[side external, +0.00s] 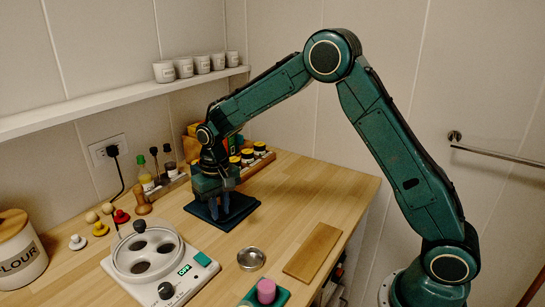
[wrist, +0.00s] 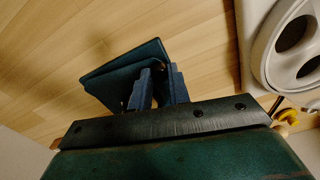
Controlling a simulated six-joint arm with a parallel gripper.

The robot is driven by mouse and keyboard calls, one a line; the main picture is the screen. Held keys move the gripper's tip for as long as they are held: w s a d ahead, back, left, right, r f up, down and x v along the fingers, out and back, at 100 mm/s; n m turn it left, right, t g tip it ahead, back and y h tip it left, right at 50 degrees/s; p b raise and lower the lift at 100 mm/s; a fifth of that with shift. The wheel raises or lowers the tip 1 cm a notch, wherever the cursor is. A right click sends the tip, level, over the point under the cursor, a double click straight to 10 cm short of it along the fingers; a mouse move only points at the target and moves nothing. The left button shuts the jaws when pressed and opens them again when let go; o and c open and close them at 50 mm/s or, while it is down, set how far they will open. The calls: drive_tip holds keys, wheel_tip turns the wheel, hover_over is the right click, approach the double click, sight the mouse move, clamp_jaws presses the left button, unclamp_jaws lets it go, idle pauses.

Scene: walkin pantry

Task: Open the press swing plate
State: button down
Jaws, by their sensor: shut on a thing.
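The press (side external: 238,212) is a low dark blue-teal piece lying on the wooden counter, left of centre in the side view. In the wrist view its swing plate (wrist: 115,70) shows as a dark teal panel, tilted in the picture, with its near edge at my fingers. My gripper (side external: 221,206) points down over the press. In the wrist view my gripper (wrist: 162,78) has its blue fingers close together, shut on the plate's edge region. The exact grip spot is hidden between the fingers. I cannot tell how far the plate is swung.
A small metal dish (side external: 251,259), a wooden board (side external: 312,252) and a pink knob on a green base (side external: 266,291) lie in front. A rack of jars (side external: 248,158) stands behind.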

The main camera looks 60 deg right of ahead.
drive_tip(key=shift+s, duration=0.25)
drive_tip(key=shift+s+n, duration=0.95)
drive_tip(key=shift+n, duration=0.25)
drive_tip(key=shift+s+d+n, duration=0.2)
drive_tip(key=shift+s+n, duration=0.7)
drive_tip(key=shift+s, duration=0.05)
drive_tip(key=shift+s+d+n, duration=0.2)
drive_tip(key=shift+s+n, duration=0.35)
drive_tip(key=shift+n, duration=0.05)
drive_tip(key=shift+s+d+n, duration=0.2)
drive_tip(key=shift+s+n, duration=0.35)
drive_tip(key=shift+n, duration=0.05)
drive_tip(key=shift+s+d+n, duration=0.35)
drive_tip(key=shift+s+n, duration=0.15)
drive_tip(key=shift+n, duration=0.1)
drive_tip(key=shift+s+d+n, duration=0.3)
drive_tip(key=shift+s+n, duration=0.2)
drive_tip(key=shift+n, duration=0.1)
drive_tip(key=shift+s+d+n, duration=0.7)
drive_tip(key=shift+n, duration=0.3)
drive_tip(key=shift+s+d+n, duration=0.7)
drive_tip(key=shift+d+n, duration=0.3)
drive_tip(key=shift+n, duration=0.1)
drive_tip(key=shift+s+d+n, duration=0.3)
drive_tip(key=shift+d+n, duration=0.45)
drive_tip(key=shift+n, duration=0.05)
drive_tip(key=shift+s+d+n, duration=0.25)
drive_tip(key=shift+d+n, duration=0.45)
drive_tip(key=shift+n, duration=0.1)
